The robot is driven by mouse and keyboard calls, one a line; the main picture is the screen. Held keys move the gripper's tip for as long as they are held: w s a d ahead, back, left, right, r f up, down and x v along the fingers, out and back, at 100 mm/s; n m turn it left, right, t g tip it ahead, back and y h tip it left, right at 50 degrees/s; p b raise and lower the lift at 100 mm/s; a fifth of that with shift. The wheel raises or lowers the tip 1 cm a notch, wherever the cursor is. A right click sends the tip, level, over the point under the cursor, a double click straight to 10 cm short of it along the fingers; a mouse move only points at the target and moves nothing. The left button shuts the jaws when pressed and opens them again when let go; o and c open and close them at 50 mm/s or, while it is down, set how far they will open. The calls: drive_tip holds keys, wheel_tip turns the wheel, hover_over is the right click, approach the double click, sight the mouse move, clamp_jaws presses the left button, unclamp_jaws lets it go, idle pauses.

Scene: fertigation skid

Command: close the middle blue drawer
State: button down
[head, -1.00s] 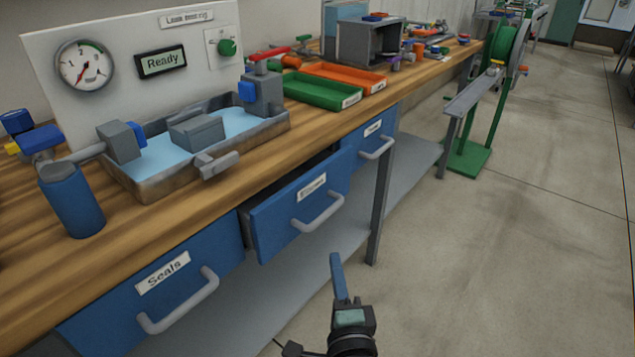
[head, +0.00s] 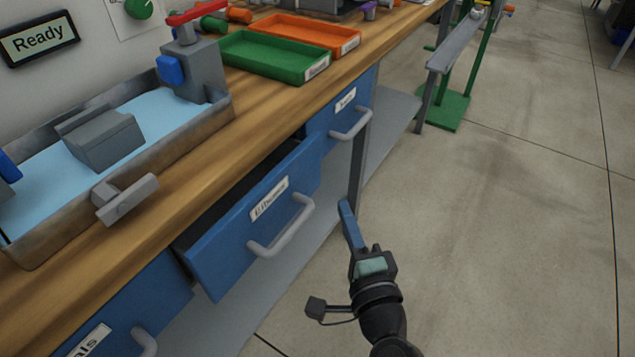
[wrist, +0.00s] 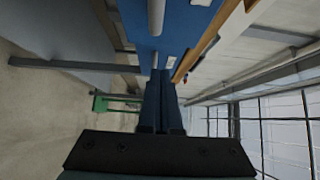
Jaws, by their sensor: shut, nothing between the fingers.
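The middle blue drawer (head: 238,245), with a label and a grey bar handle (head: 285,230), sticks out from under the wooden worktop, and its dark inside shows along the top. My gripper (head: 345,207) is shut and empty, to the right of the drawer's handle and apart from it in the head view. In the wrist view my closed fingers (wrist: 161,75) point toward a blue drawer front (wrist: 180,25) with a grey bar; I cannot tell which drawer that is.
Another blue drawer (head: 120,305) is at the lower left, and a further one (head: 345,105) is at the right. A grey table leg (head: 358,165) stands behind my fingers. A water tank (head: 200,125) and green tray (head: 275,58) stand on the worktop (head: 165,205).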

sight(299, 186)
drive_tip(key=shift+w+a, duration=0.65)
drive_tip(key=shift+w, duration=0.55)
drive_tip(key=shift+w+a, duration=0.7)
drive_tip(key=shift+w, duration=0.5)
drive_tip(key=shift+w+a, duration=0.65)
drive_tip(key=shift+w, duration=0.55)
drive_tip(key=w+a, duration=0.1)
drive_tip(key=w+a+p, duration=0.1)
drive_tip(key=a, duration=0.1)
drive_tip(key=shift+w+a+r, duration=0.1)
drive_tip(key=shift+w+a, duration=0.25)
drive_tip(key=shift+a, duration=0.15)
